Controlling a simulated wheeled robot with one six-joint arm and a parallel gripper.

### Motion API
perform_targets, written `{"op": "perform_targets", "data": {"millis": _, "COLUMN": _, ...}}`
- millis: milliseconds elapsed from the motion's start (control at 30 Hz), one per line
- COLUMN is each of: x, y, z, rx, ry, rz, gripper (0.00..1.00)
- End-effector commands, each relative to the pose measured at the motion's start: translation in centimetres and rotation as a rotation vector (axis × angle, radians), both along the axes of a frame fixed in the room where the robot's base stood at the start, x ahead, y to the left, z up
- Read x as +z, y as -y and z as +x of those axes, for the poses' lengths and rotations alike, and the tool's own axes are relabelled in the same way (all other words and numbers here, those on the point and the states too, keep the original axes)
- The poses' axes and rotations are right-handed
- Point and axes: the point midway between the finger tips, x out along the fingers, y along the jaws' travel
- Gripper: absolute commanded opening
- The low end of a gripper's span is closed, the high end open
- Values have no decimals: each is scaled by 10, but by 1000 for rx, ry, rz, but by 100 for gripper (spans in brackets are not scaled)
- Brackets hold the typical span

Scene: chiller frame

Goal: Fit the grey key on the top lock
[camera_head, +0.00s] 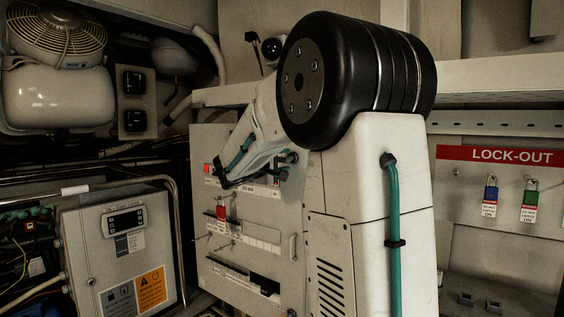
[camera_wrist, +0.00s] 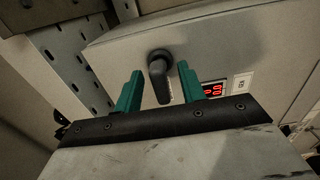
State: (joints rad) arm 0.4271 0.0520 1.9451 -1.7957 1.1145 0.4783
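My gripper (camera_wrist: 159,72) shows in the wrist view with two green fingers spread apart. A dark lever-like handle or key (camera_wrist: 160,62) on a round base shows between the fingertips, in front of a pale panel face (camera_wrist: 240,42). I cannot tell whether the fingers touch it, or whether it is the grey key. In the head view my arm covers the middle, and its end is in front of the grey panel (camera_head: 212,283). No grey key or top lock can be made out clearly there.
A red padlock (camera_head: 221,211) hangs on the panel. Blue (camera_head: 491,194) and green (camera_head: 530,198) padlocks hang on the lock-out board (camera_head: 465,215) at right. A control box (camera_head: 85,265) stands at lower left. A red display (camera_wrist: 212,91) is right of the fingers.

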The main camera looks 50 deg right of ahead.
Motion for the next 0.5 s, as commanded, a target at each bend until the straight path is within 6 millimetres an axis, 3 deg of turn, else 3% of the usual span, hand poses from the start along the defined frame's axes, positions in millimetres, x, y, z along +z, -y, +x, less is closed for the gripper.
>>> {"op": "perform_targets", "data": {"millis": 267, "x": 0, "y": -2, "z": 0, "rx": 1, "ry": 0, "rz": 0, "gripper": 39}}
{"op": "perform_targets", "data": {"millis": 500, "x": 0, "y": -33, "z": -2, "rx": 4, "ry": 1, "rz": 0, "gripper": 39}}
